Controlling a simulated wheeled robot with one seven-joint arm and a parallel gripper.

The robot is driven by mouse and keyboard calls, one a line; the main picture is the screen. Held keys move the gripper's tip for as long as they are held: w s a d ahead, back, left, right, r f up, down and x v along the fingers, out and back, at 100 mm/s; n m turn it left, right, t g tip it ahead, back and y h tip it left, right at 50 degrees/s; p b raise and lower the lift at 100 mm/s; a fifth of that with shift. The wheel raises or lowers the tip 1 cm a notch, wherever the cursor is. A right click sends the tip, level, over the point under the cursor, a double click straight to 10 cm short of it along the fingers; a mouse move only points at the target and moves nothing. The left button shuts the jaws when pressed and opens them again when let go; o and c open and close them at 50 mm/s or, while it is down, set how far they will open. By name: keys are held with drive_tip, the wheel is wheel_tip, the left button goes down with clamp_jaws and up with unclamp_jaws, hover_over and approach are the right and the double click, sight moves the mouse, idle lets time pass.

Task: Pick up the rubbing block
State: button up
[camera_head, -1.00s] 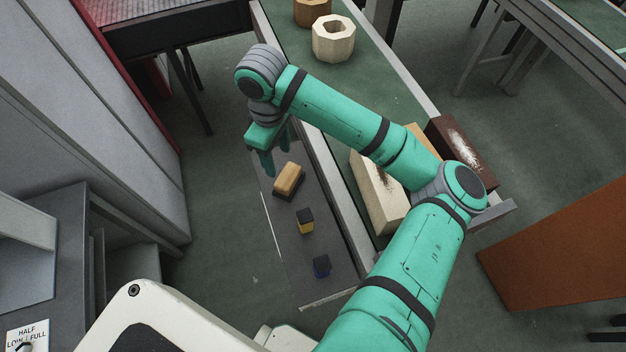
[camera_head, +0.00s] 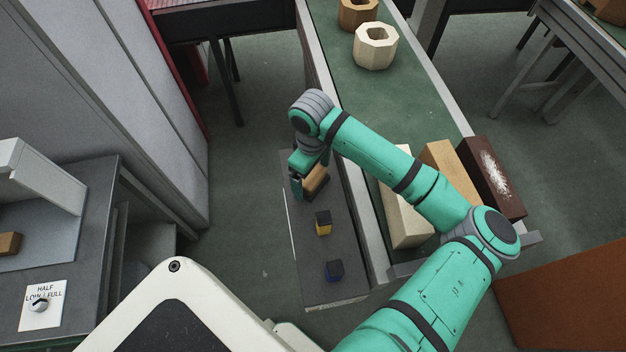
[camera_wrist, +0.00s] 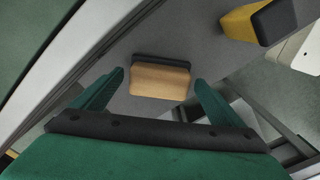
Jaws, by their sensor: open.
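The rubbing block, a tan wooden block with a dark layer on one face, lies on a narrow grey shelf (camera_head: 335,291). In the head view the rubbing block (camera_head: 316,178) is partly hidden by my gripper (camera_head: 298,184). In the wrist view the rubbing block (camera_wrist: 160,80) appears just beyond and between the two green fingers of my gripper (camera_wrist: 159,83). The fingers are open and spread wider than the block, with a gap on each side. I see no contact with it.
Open floor lies left of the shelf.

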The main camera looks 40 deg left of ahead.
drive_tip(key=shift+f, duration=0.4)
drive_tip(key=c, duration=1.3)
drive_tip(key=shift+o, duration=0.2)
drive_tip(key=shift+r, duration=0.1)
